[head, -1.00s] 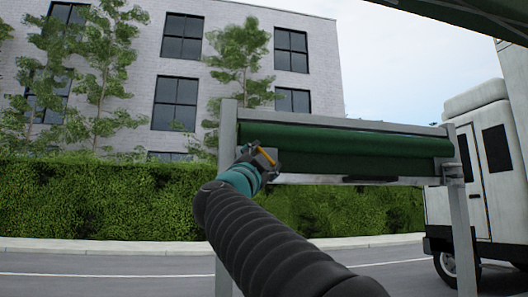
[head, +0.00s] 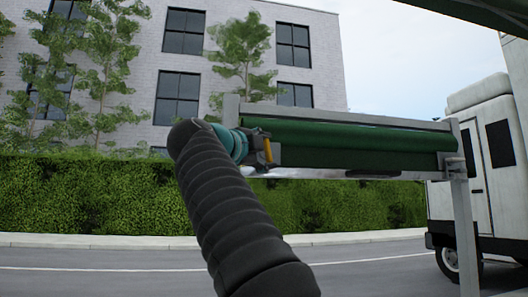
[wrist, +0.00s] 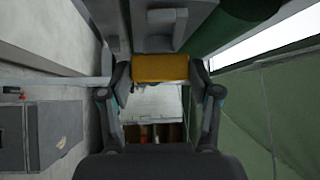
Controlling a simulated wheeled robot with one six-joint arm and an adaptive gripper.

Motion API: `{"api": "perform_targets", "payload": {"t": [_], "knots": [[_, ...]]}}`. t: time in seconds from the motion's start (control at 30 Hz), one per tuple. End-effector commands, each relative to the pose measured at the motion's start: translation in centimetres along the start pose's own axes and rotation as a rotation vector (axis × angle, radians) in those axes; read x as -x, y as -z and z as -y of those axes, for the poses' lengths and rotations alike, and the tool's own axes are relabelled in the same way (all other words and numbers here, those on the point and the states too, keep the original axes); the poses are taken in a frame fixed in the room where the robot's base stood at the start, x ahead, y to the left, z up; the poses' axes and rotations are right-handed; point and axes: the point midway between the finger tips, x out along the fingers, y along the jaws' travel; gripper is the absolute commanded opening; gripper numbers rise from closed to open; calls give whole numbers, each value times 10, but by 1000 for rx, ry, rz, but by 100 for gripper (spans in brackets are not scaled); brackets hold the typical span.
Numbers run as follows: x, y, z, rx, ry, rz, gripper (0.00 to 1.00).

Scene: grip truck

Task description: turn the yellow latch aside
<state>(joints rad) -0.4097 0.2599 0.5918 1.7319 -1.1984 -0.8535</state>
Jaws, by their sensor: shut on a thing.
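The yellow latch (head: 268,150) is at the left end of the green roller on the metal frame, and it stands nearly upright in the head view. In the wrist view the yellow latch (wrist: 160,68) lies crosswise between the two fingers. My gripper (wrist: 160,74) is shut on it, with a finger at each end. In the head view my gripper (head: 258,148) is small and partly hides the latch and its mount.
The green roller (head: 350,136) runs right along the frame to a grey post (head: 462,220). A white truck (head: 480,190) stands at the right. In the wrist view, green cloth (wrist: 260,120) is at the right and a grey box (wrist: 40,135) at the left.

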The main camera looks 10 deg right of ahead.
Motion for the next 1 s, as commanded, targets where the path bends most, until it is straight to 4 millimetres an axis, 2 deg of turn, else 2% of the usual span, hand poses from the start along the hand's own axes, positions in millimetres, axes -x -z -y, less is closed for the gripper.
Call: {"api": "perform_targets", "payload": {"t": [0.87, 0.9, 0.97, 1.0], "knots": [[0, 1, 0, -45, -47, -4, 28], [0, 1, 0, -45, -47, -4, 70], [0, 1, 0, -45, -47, -3, 85], [0, 1, 0, -45, -47, -3, 88]]}}
